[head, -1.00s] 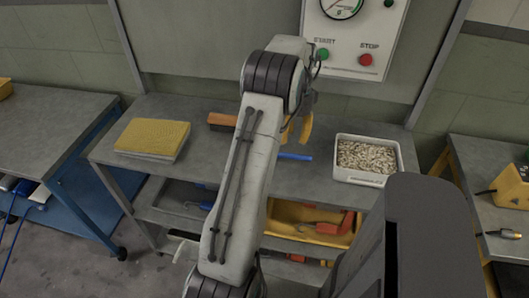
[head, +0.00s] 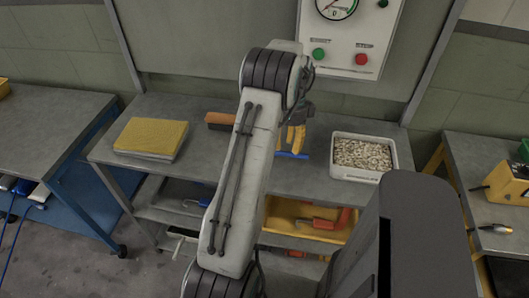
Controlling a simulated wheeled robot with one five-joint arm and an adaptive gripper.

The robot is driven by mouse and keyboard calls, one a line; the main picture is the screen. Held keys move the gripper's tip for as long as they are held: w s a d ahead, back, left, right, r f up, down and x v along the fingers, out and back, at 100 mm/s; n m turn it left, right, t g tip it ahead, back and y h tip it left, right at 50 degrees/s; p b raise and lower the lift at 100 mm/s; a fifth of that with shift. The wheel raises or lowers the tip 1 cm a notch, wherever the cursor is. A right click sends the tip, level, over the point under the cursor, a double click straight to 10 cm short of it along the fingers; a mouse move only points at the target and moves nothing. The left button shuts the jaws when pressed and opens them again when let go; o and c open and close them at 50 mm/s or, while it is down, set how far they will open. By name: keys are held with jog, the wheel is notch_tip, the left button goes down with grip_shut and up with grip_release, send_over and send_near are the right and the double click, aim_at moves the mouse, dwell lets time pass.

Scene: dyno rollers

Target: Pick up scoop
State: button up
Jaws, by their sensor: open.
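A thin blue item (head: 291,155), which may be the scoop's handle, lies on the grey workbench (head: 312,180). Most of it is hidden behind my arm and gripper, so I cannot make out a scoop bowl. My gripper (head: 294,147), with orange-yellow fingers, is open and points down right at the blue item. I cannot tell whether the fingers touch it or are just above it.
A white bin (head: 347,175) of pale pellets stands right of my gripper. A brown brush-like item (head: 219,119) and a yellow-topped block (head: 151,138) lie to the left. A control panel (head: 346,32) is behind. A yellow tray (head: 280,222) sits on the lower shelf.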

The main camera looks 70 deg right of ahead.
aim_at(286, 153)
jog(key=shift+a+f+p, duration=0.2)
jog(key=shift+f+p, duration=0.4)
jog(key=shift+p, duration=0.3)
jog(key=shift+a+f+p, duration=0.15)
jog(key=shift+f+p, duration=0.4)
jog(key=shift+p, duration=0.35)
jog(key=shift+a+f+p, duration=0.15)
jog(key=shift+f+p, duration=0.6)
jog(key=shift+f, duration=0.3)
jog(key=shift+o, duration=0.4)
grip_shut()
